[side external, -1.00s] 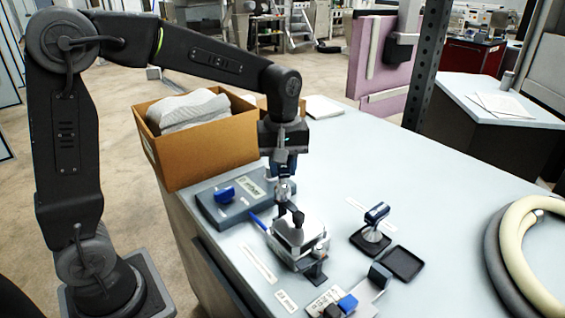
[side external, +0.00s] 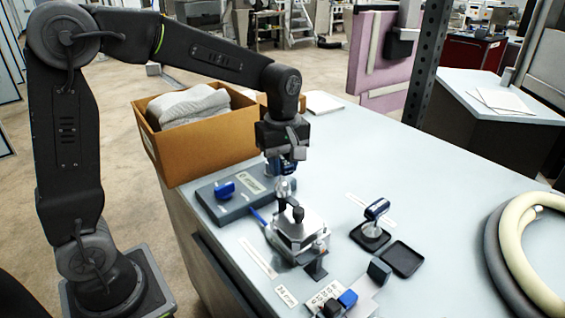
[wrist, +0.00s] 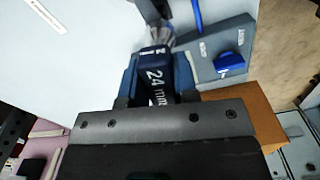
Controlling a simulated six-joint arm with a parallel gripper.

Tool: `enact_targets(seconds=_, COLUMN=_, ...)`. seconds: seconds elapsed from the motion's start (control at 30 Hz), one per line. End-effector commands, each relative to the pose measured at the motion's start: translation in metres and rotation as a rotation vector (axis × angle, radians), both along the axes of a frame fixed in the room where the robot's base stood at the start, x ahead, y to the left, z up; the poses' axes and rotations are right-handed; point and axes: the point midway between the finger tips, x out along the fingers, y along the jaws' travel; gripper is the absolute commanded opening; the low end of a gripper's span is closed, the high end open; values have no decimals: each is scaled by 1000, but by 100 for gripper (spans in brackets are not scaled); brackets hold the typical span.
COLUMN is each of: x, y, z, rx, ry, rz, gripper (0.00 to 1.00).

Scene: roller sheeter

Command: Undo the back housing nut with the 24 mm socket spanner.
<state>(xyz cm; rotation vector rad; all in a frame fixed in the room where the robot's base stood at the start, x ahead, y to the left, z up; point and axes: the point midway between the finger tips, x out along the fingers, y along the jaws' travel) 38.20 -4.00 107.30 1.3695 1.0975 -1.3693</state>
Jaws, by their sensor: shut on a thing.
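My gripper (side external: 285,160) is shut on the blue handle of the 24 mm socket spanner (wrist: 157,82), whose "24 mm" label faces the wrist camera. The spanner points down, and its metal socket (side external: 284,188) is at the back end of the roller sheeter (side external: 300,232). The back housing nut is hidden at the socket, so I cannot tell whether the socket is around it. The sheeter has a pale top with a dark knob.
A second blue-handled spanner (side external: 376,212) stands on a black mat, beside an empty black tray (side external: 403,261). A grey case (side external: 218,207) with a blue part lies left of the sheeter. A cardboard box (side external: 205,148) is behind it.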

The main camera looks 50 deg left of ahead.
Motion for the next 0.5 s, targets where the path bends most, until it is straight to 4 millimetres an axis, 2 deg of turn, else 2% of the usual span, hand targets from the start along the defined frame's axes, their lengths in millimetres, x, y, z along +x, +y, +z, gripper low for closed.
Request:
enact_targets(seconds=0.27, x=0, y=0, z=1, rx=0, ry=-2, rz=19, gripper=0)
enact_targets(seconds=0.5, x=0, y=0, z=1, rx=0, ry=-2, rz=242, gripper=0)
